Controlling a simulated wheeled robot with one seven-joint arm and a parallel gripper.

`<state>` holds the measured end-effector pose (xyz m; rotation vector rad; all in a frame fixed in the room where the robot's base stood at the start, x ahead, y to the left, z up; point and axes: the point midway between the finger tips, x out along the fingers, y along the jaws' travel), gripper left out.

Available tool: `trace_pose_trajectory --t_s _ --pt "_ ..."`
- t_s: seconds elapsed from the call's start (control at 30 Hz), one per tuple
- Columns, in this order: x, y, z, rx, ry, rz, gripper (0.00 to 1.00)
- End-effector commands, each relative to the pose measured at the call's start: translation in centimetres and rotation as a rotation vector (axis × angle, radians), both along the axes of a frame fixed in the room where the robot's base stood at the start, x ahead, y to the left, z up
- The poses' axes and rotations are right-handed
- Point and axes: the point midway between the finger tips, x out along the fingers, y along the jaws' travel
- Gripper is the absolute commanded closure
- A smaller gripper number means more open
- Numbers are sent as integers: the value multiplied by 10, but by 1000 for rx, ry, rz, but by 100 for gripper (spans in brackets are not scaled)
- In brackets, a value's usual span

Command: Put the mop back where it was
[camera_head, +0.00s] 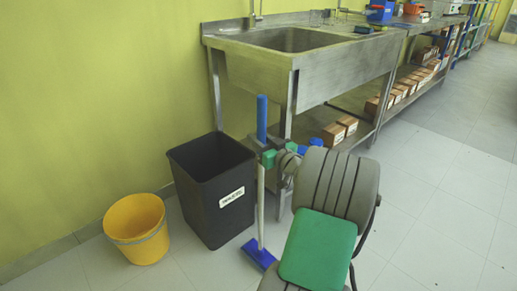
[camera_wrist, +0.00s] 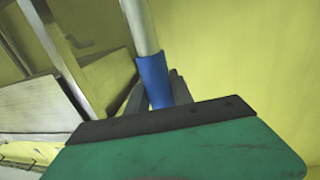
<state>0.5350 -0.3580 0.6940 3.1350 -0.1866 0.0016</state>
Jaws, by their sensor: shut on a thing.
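The mop (camera_head: 261,205) has a blue grip at the top, a pale shaft and a flat blue head. It stands nearly upright, just right of the black bin in the head view. Its blue head is at floor level; I cannot tell whether it touches the floor. My gripper (camera_head: 268,157) is shut on the mop near the lower end of the blue grip. In the wrist view, the blue grip and grey shaft of the mop (camera_wrist: 153,80) show between the fingers of my gripper (camera_wrist: 158,98). A green part with a dark edge hides the lower picture there.
A black labelled bin (camera_head: 212,190) stands against the yellow wall, with a yellow bucket (camera_head: 137,228) to its left. A steel sink table (camera_head: 315,70) is behind the mop, with cardboard boxes (camera_head: 334,135) on its lower shelf. The tiled floor at right is clear.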

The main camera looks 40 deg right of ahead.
Motion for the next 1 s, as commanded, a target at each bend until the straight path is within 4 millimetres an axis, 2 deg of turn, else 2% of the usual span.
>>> trace_pose_trajectory --t_s 0.03,0.1,0.47,0.5,0.77,1.0 --pt "-1 0 -16 4 0 -1 100" --pt "-1 0 -24 3 0 -1 100" --pt "-1 0 -25 1 -1 -1 100" --pt "-1 0 -27 3 3 -1 71" --pt "-1 0 -26 3 3 -1 51" --pt "-1 1 -25 3 3 -1 51"
